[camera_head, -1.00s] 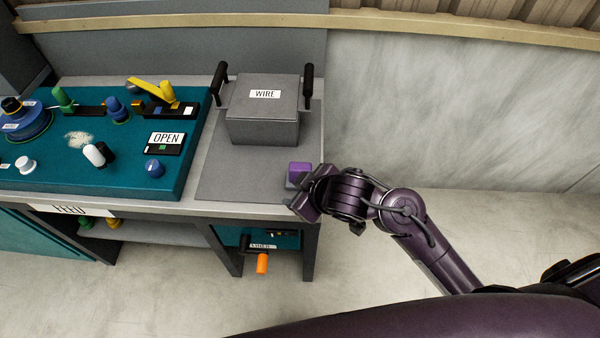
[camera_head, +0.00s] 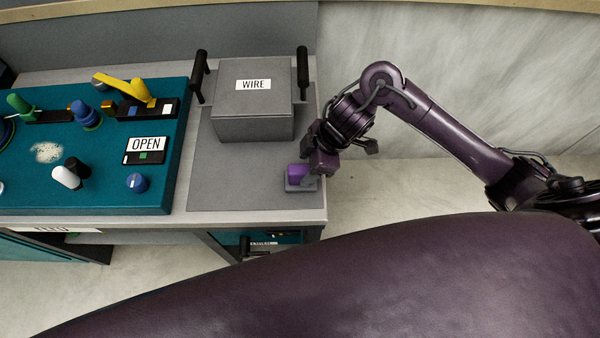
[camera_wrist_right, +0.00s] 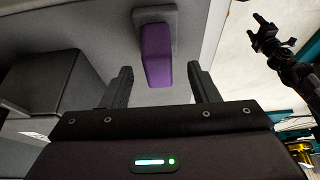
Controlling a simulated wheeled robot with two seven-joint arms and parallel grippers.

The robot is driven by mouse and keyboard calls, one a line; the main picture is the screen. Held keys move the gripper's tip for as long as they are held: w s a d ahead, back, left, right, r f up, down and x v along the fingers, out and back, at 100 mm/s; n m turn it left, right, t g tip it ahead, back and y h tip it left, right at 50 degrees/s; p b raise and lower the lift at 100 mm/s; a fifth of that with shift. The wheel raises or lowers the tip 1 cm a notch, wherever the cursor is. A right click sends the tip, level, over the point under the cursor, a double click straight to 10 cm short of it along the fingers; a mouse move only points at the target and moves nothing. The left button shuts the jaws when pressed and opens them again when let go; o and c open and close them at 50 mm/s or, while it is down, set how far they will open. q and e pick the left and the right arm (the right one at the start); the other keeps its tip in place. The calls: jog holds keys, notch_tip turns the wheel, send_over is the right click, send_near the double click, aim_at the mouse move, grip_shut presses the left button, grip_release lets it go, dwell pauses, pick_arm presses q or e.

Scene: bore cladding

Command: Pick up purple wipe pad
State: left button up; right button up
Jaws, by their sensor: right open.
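The purple wipe pad (camera_head: 298,174) sits on a small grey holder (camera_head: 301,186) near the right front corner of the bench. In the right wrist view the pad (camera_wrist_right: 157,58) shows between my right gripper's two black fingers, with a visible gap on each side. My right gripper (camera_head: 313,172) is open and empty, at the pad's right side in the head view. I cannot tell how far the fingers reach along the pad. What looks like my left gripper (camera_wrist_right: 268,36) shows small and dark at the upper right of the right wrist view; its jaws are unclear.
A grey box labelled WIRE (camera_head: 253,105) with two black upright handles stands just behind the pad. A teal control panel (camera_head: 100,190) with knobs and levers fills the left. The grey mat (camera_head: 230,185) left of the pad is clear.

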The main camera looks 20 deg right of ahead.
jog(key=x, duration=0.2)
jog(key=shift+a+f, duration=0.3)
jog(key=x, duration=0.2)
jog(key=shift+w+f, duration=0.2)
jog(key=shift+f, duration=0.05)
jog(key=c, duration=0.6)
jog(key=shift+c, duration=1.1)
pick_arm(q)
jog(key=shift+w+r, duration=0.15)
pick_arm(e)
grip_shut()
